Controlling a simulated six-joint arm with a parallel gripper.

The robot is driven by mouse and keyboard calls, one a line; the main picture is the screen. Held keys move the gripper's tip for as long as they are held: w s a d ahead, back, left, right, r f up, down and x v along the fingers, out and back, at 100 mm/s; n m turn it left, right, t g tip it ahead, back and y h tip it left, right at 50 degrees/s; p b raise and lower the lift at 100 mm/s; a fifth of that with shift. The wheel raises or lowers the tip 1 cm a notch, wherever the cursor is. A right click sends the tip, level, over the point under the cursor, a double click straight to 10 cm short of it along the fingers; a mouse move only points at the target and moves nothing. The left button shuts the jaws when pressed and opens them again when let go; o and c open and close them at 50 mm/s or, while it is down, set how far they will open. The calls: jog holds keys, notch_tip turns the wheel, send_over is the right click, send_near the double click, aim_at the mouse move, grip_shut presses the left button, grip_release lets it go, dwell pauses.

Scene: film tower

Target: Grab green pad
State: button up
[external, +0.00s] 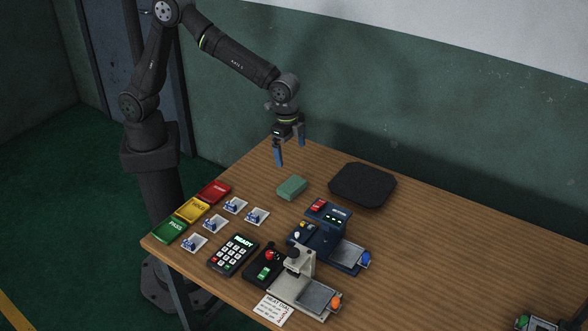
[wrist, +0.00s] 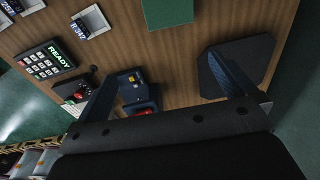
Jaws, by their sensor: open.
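The green pad (external: 291,188) is a small rounded block lying flat on the wooden table, left of the dark mat. In the wrist view the green pad (wrist: 167,12) shows at the top edge, partly cut off by the frame. My gripper (external: 290,156) is open and empty, with its two blue fingers pointing down. It hangs above the table, higher than the pad and apart from it. In the wrist view the fingers of my gripper (wrist: 162,67) are spread wide, with the pad beyond their tips.
A dark mat (external: 362,185) lies right of the pad. A blue machine (external: 328,211) stands in front of it, with a grey device (external: 298,262) nearer. A keypad (external: 233,254), several small cards and red, yellow and green trays (external: 171,230) are at left. The table's right side is mostly clear.

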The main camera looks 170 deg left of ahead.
jog(key=s+a, duration=0.1)
jog(key=s, duration=0.3)
send_over(292, 184)
jog(key=shift+m+h, duration=0.3)
jog(key=shift+h, duration=0.1)
notch_tip(292, 184, down, 12)
jog(key=shift+r, duration=0.2)
jog(key=shift+f, duration=2.9)
jog(key=c, duration=0.7)
jog(key=shift+r, duration=0.1)
